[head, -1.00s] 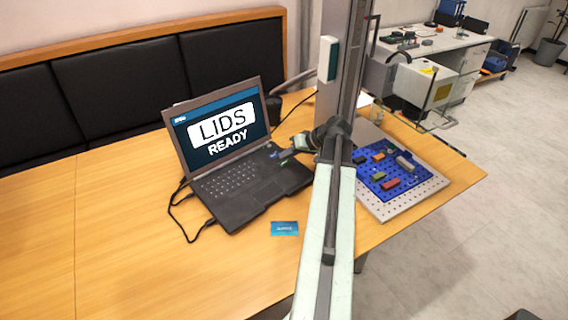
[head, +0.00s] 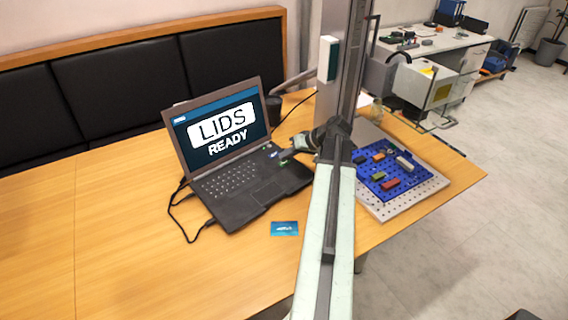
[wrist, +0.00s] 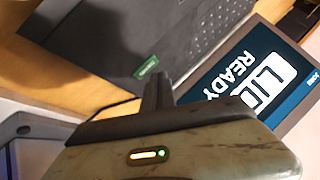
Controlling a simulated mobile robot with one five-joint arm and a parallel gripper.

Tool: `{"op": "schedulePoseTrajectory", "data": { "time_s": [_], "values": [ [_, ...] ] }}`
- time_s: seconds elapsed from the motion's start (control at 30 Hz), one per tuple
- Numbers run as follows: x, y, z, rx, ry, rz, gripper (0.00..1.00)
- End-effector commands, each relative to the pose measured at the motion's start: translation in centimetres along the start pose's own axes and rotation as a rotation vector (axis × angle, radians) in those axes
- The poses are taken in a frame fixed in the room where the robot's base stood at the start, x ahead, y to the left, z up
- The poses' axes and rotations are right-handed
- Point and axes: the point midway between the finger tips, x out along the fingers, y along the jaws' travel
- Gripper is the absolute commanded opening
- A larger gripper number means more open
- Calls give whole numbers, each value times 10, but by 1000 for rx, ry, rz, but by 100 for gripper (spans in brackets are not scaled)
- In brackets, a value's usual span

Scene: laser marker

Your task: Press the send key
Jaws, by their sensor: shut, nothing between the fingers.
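The black laptop (head: 245,197) stands open on the wooden table, its screen (head: 220,127) reading "LIDS READY". A small green key (head: 284,162) sits on the right part of its deck; its lettering is too small to read, but its place fits the send key. It also shows in the wrist view (wrist: 147,67), just beyond my fingertips. My gripper (head: 287,153) is shut and empty, close above the deck beside the green key. In the wrist view my gripper (wrist: 158,78) points at the deck near that key; I cannot tell whether it touches.
A blue card (head: 284,228) lies in front of the laptop. A blue pegboard (head: 400,188) with several small blocks lies to the right, on a pale perforated plate. A cable runs along the laptop's left side. The table's left part is clear.

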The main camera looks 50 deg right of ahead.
Motion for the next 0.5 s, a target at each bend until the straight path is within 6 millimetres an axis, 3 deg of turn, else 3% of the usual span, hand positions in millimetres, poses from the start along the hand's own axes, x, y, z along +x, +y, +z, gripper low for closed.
{"op": "schedulePoseTrajectory", "data": {
  "time_s": [0.5],
  "values": [
    [6, 4, 4, 0, 0, 0, 0]
  ]
}}
